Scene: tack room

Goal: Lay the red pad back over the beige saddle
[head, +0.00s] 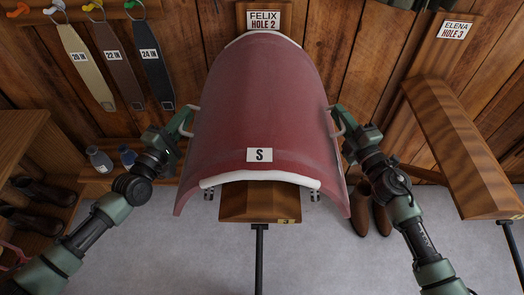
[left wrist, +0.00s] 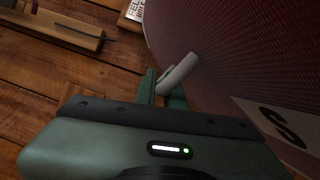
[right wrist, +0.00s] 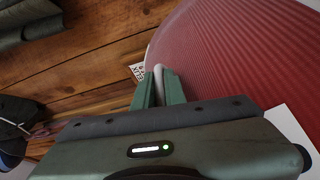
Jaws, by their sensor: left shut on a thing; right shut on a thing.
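The red pad (head: 262,100) arches over the wooden rack (head: 260,204) at the middle of the head view, with a label "S" near its front edge. A whitish edge shows along its front and back; I cannot tell whether this is lining or the beige saddle, which is otherwise hidden. My left gripper (head: 187,120) is shut on the pale loop handle on the pad's left side, and the handle shows between its fingers in the left wrist view (left wrist: 178,75). My right gripper (head: 338,122) is shut on the matching handle on the right side, also seen in the right wrist view (right wrist: 159,78).
An empty wooden rack (head: 455,140) under the sign "Elena Hole 3" stands at the right. Straps (head: 115,65) hang on the left wall. Bottles (head: 100,158) and a boot shelf (head: 35,180) are at the left. Brown boots (head: 370,210) stand on the floor behind my right arm.

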